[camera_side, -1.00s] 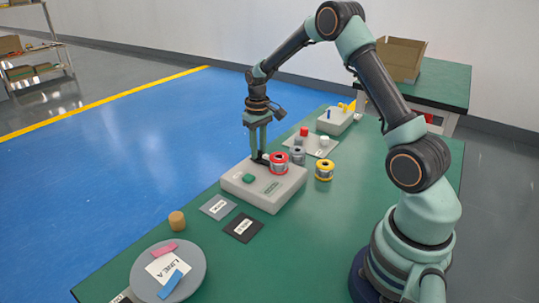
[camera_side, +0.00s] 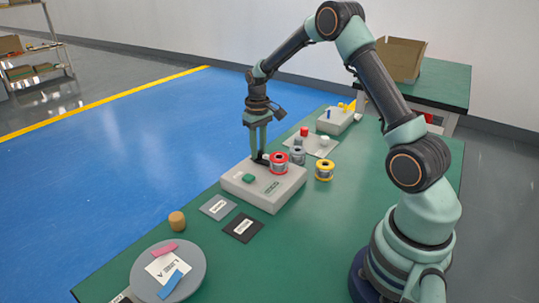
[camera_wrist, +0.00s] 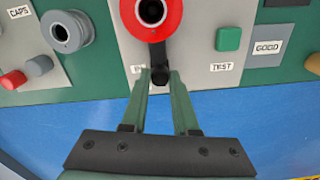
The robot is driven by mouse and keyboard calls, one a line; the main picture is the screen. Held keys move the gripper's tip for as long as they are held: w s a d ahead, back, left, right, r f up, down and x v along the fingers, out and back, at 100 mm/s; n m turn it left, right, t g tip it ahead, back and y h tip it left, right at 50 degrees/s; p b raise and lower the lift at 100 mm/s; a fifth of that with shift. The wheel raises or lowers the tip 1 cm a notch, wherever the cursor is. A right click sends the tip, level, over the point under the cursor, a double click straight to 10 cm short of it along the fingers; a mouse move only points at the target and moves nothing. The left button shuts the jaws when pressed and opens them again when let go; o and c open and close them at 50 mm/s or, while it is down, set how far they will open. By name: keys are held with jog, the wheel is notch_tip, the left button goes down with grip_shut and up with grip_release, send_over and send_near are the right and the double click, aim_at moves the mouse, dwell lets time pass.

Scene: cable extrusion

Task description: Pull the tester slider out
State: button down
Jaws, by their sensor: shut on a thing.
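The tester is a light grey box (camera_side: 240,186) on the green table, with a green button (camera_side: 249,178) on top. In the wrist view the green button (camera_wrist: 228,39) sits beside a TEST label. The black slider (camera_wrist: 158,55) runs out from under a red-rimmed spool (camera_wrist: 126,12) to a dark knob. The red spool (camera_side: 279,170) stands on the tester. My gripper (camera_wrist: 160,76) is shut on the slider's knob, with a finger on each side. In the side view my gripper (camera_side: 260,157) reaches down at the tester's far edge, close beside the red spool.
A grey spool (camera_side: 297,158) and a yellow-rimmed spool (camera_side: 324,171) stand right of the tester. Two labelled plates, grey (camera_side: 218,206) and black (camera_side: 242,228), lie in front. A round grey disc (camera_side: 194,284) with pink and blue pieces is nearer, beside a tan cylinder (camera_side: 177,221).

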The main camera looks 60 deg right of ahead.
aim_at(250, 158)
jog(key=shift+w, duration=0.1)
jog(key=shift+w+r, duration=0.1)
jog(key=shift+w, duration=1.45)
jog(key=c, duration=0.7)
grip_release()
jog(key=shift+s, duration=0.1)
notch_tip(250, 158, up, 12)
jog(key=shift+r, duration=0.1)
